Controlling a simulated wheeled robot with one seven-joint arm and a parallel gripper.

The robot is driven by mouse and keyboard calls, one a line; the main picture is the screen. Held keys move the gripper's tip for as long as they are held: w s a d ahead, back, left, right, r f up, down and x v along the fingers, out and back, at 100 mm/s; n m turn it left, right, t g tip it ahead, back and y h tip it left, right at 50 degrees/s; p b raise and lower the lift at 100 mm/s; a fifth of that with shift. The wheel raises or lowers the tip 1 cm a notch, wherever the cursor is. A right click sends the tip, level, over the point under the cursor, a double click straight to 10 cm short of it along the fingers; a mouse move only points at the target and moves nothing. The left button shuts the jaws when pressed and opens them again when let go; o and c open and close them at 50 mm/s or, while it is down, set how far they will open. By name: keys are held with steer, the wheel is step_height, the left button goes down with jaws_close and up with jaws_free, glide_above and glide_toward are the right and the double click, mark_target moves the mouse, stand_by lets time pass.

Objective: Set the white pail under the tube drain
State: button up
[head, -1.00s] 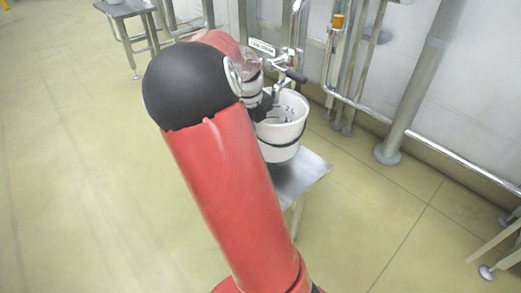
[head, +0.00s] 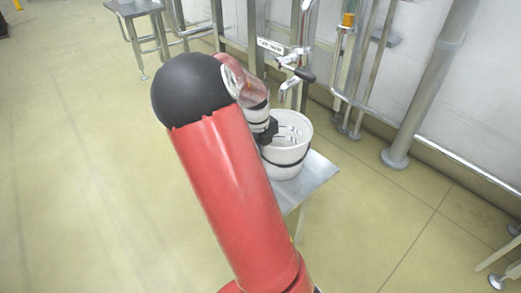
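The white pail (head: 287,158) with a dark band around it is upright on or just above a small steel stand (head: 318,178); I cannot tell if it touches. The tube drain (head: 294,85), a steel spout with a dark-handled valve, is on the pipework above and behind the pail. My gripper (head: 268,132) is a dark shape at the pail's left rim. Its fingers are too small and partly hidden by my red arm, so I cannot tell if they are shut on the rim.
Steel pipes (head: 409,100) run along the wall behind and to the right. Another steel stand (head: 133,8) is at the far left. Steel legs (head: 497,262) show at the lower right edge. The floor (head: 80,180) on the left is clear.

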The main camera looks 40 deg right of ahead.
steer(key=shift+o, duration=1.3)
step_height(320, 180, up, 12)
steer(key=a+p, duration=0.1)
steer(key=p, duration=0.2)
steer(key=s+a+r+m+t, duration=0.2)
steer(key=s+a+m, duration=0.4)
steer(key=m, duration=0.6)
steer(key=s+a+r+m+t, duration=0.1)
steer(key=s+a+m, duration=0.5)
steer(key=m, duration=0.6)
steer(key=s+a+r+m+t+y, duration=0.1)
steer(key=s+a+r+m+t, duration=0.1)
steer(key=s+a+m, duration=0.4)
steer(key=a+r+m, duration=0.1)
steer(key=a+m, duration=0.3)
steer(key=m, duration=0.2)
steer(key=shift+s+r+t+b, duration=0.25)
steer(key=shift+t+b, duration=0.05)
